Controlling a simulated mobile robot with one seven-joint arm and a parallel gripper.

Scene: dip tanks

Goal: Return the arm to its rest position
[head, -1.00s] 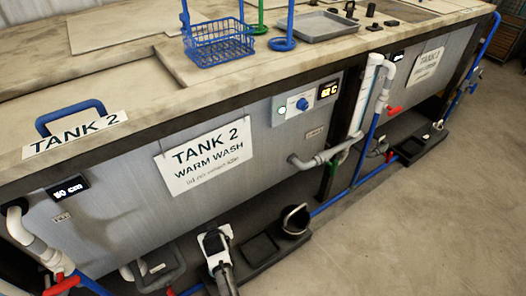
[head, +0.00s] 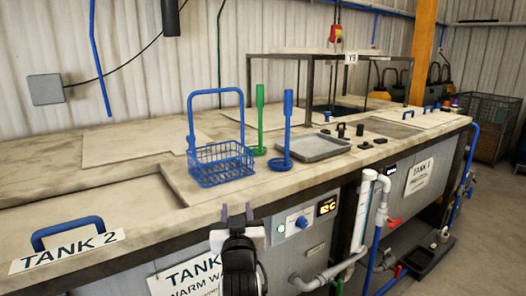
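My gripper (head: 237,212) is in the lower middle of the head view, in front of the Tank 2 bench edge. Its two fingertips point up and stand apart, with nothing between them, so it is open and empty. My dark wrist is below it and hides part of the Tank 2 warm wash sign (head: 186,280).
The bench (head: 330,178) runs across the view. On it are a blue wire basket (head: 221,165), a green tool (head: 260,120), a blue tool (head: 287,130) and a grey tray (head: 313,147). White and blue pipes (head: 366,215) stand at the front.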

